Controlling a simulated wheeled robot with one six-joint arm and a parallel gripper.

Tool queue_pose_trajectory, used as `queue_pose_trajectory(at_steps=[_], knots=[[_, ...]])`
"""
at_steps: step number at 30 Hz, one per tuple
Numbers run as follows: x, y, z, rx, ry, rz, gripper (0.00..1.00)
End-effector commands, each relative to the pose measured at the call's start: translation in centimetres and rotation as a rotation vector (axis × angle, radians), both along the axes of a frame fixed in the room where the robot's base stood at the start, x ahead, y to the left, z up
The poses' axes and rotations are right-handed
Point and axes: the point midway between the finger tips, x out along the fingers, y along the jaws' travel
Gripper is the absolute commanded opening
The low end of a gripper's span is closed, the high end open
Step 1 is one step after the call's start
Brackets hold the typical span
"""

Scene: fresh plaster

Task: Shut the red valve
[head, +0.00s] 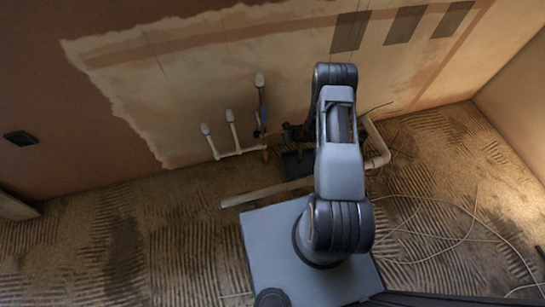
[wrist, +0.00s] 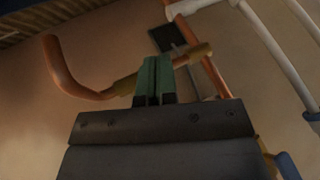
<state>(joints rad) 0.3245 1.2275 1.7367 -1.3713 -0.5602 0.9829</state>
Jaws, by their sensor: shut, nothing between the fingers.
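My gripper (wrist: 153,62) shows in the wrist view with its two green fingers together and nothing between them. A brass-coloured valve body (wrist: 201,52) with an orange-red bent pipe (wrist: 62,75) runs behind the fingertips. I cannot tell whether the fingers touch it. No clearly red handle shows, so the red valve's handle may be hidden behind the fingers. My gripper is hard to make out there among dark shapes.
White pipes (head: 231,130) with capped ends rise along the wall, and they show in the wrist view (wrist: 266,40). A pale pipe (head: 262,192) lies on the ridged floor. A bent pipe (head: 377,147) stands right of my arm. A thin cable (head: 440,200) loops across the right floor.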

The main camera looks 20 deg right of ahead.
Motion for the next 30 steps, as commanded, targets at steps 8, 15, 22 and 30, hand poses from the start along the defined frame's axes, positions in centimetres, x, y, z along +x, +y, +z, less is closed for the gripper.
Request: queue_pose_trajectory(at_steps=[8, 15, 22, 30], knots=[[-1.5, 0.9, -3.2, 0.064, 0.028, 0.017, 0.0], [-1.5, 0.9, -3.1, 0.064, 0.028, 0.017, 0.0], [-1.0, 1.5, -4.4, 0.063, 0.028, 0.019, 0.0], [0.6, 3.5, -8.0, 0.062, 0.028, 0.021, 0.0]])
